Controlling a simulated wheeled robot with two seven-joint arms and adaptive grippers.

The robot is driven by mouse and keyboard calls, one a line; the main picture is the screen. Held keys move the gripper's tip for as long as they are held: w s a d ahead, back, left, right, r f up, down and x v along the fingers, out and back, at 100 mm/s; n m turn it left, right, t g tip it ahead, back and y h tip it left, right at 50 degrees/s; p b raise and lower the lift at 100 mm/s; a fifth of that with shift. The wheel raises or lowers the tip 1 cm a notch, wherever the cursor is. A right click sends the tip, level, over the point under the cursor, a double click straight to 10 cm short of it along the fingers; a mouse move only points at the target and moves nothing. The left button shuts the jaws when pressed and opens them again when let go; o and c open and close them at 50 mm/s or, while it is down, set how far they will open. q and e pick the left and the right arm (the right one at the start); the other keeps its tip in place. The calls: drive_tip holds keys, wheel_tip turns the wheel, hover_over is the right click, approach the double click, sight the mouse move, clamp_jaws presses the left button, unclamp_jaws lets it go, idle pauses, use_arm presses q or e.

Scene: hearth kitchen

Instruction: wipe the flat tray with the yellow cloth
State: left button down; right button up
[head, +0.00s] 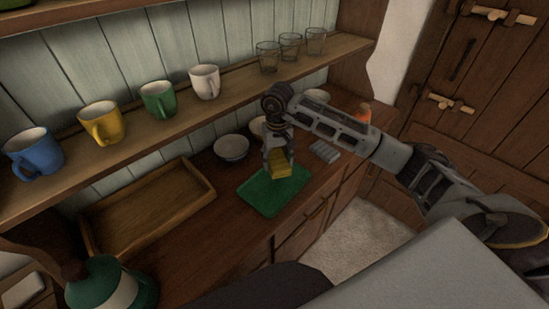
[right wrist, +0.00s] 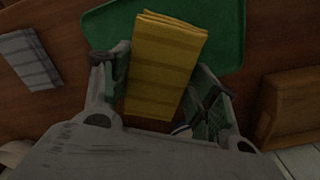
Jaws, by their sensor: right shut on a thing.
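The flat green tray (head: 262,198) lies on the wooden counter; it also fills the top of the right wrist view (right wrist: 225,30). The folded yellow cloth (head: 279,170) is between the fingers of my right gripper (head: 278,155), above the tray's far right part. In the right wrist view the striped cloth (right wrist: 165,65) sits between the two fingers of the gripper (right wrist: 160,95) and overlaps the tray. My right gripper is shut on the cloth. I cannot tell whether the cloth touches the tray. My left gripper is not in view.
A wooden tray (head: 145,222) stands left of the green tray. A white bowl (head: 231,149) stands behind it. A grey striped cloth (head: 324,151) lies to the right. A shelf (head: 180,115) above holds several mugs and glasses. A green and white object (head: 110,285) stands at the front left.

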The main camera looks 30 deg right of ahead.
sight(278, 181)
drive_tip(key=shift+s+d+r, duration=0.1)
drive_tip(key=shift+s+d, duration=0.15)
drive_tip(key=shift+s, duration=0.15)
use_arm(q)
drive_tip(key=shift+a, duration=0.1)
use_arm(e)
drive_tip(key=shift+w, duration=0.1)
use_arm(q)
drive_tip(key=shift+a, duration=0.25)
use_arm(e)
drive_tip(key=shift+f+b, duration=0.6)
drive_tip(key=shift+f, duration=0.75)
drive_tip(key=shift+f+b, duration=0.5)
drive_tip(key=shift+f, duration=1.15)
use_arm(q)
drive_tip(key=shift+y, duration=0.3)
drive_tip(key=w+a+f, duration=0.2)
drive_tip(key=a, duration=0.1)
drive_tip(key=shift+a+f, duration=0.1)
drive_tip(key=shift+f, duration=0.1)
